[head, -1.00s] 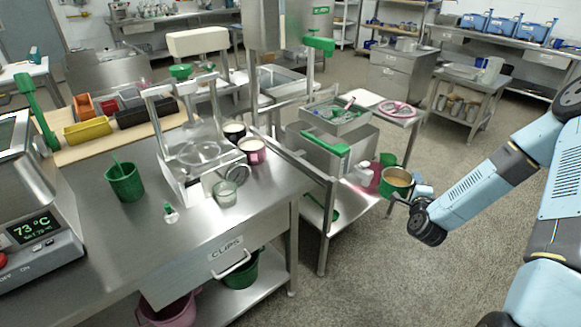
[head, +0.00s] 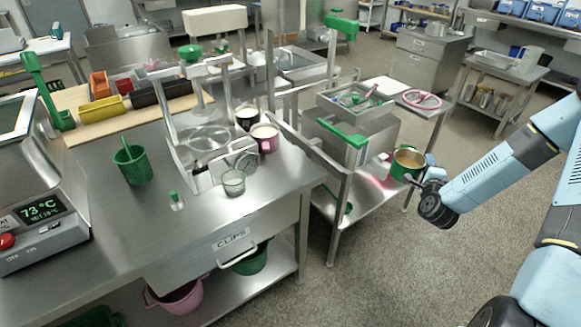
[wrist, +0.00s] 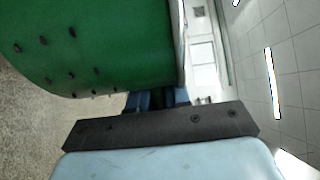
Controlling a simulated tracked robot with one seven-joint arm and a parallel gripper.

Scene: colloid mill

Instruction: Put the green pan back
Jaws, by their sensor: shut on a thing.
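The green pan (head: 406,163) is round with a tan-brown inside. It is held off the floor at the right of the head view, near the end of the steel stand (head: 372,194). My gripper (head: 428,177) is shut on it from its right side. In the wrist view, the pan's green outer wall (wrist: 95,45), with several small dark studs, fills the upper left. The gripper fingers (wrist: 157,99) are just below it and partly hidden.
A pink thing (head: 375,180), partly hidden, is just left of the pan. The stand carries a steel hopper (head: 352,104) and a green-topped lever (head: 342,134). A steel bench (head: 150,215) with a green cup (head: 132,165) is at the left. Open floor (head: 390,265) lies in front.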

